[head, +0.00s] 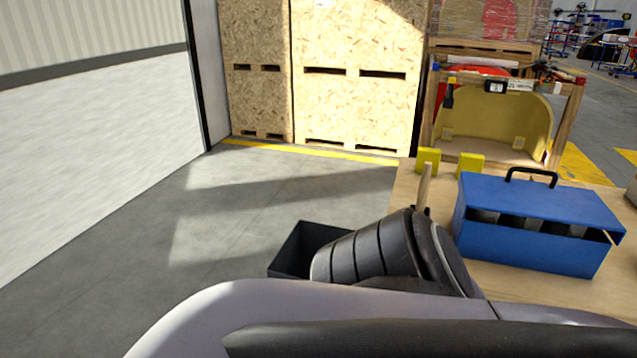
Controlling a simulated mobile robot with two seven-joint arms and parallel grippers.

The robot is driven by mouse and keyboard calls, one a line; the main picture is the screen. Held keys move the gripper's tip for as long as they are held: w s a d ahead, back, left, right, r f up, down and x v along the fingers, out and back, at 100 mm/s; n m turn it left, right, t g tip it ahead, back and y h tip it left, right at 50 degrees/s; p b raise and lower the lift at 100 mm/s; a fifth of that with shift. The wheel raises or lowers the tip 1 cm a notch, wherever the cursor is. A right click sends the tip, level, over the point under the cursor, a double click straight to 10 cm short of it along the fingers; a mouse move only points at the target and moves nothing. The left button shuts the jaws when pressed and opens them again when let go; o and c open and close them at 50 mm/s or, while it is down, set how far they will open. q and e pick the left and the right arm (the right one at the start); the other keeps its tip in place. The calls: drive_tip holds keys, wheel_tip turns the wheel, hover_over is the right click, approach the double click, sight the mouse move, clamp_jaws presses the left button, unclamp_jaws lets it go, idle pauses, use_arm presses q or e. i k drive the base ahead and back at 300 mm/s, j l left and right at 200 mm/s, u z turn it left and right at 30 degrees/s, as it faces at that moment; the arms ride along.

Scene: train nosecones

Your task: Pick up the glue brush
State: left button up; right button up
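A thin pale wooden stick (425,186) stands nearly upright at the near left edge of the wooden table (406,185). It looks like the handle of the glue brush. Its lower end is hidden behind my arm, so I cannot see bristles or what it stands in. A small dark piece shows beside the stick, just above my arm; I cannot tell what it is. My large grey and black arm fills the bottom of the head view. I cannot make out either gripper.
A blue toolbox (530,247) with a black handle stands on the table. Two yellow blocks (428,158) (470,164) sit near its far-left corner. A dark open bin (290,255) is left of the table. Wooden crates (350,110) and a wooden frame (567,125) stand behind. Floor at left is clear.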

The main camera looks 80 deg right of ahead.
sight(423, 190)
drive_tip(key=z, duration=1.3)
